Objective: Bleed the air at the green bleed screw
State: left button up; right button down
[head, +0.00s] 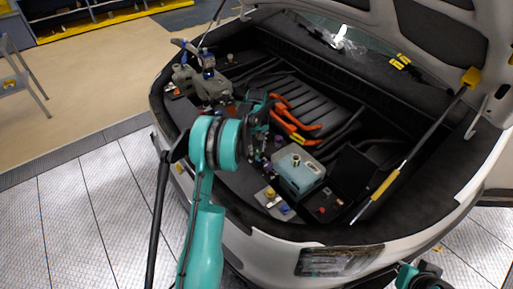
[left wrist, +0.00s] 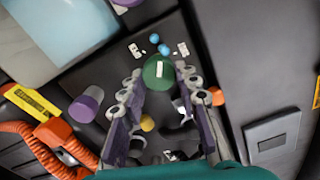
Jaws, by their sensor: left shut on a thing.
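The green bleed screw (left wrist: 158,72) shows in the left wrist view as a round green head with a pale bar across it. It sits between the fingertips of my left gripper (left wrist: 160,85), which is shut on it. In the head view my left gripper (head: 257,150) reaches down into the engine bay, left of the grey-green tank (head: 299,174). The screw cannot be made out there behind the gripper. Of my right arm only a teal and dark part shows at the bottom right of the head view; its fingers are out of view.
Orange cables (head: 294,122) lie close beside the left gripper and also show in the left wrist view (left wrist: 42,142). A purple cap (left wrist: 87,104) and small blue knobs (left wrist: 158,44) stand near the screw. A yellow-ended prop rod (head: 388,182) holds the hood at right.

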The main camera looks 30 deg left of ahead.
aim_at(258, 149)
pick_arm(q)
jog(key=m, duration=0.6)
jog(key=shift+d+m, duration=0.1)
jog(key=shift+m, duration=0.2)
jog(key=m, duration=0.5)
jog(key=shift+d, duration=0.1)
jog(key=shift+m, duration=0.3)
jog(key=o, duration=1.2)
jog(key=shift+c, duration=0.2)
notch_tip(258, 149, up, 12)
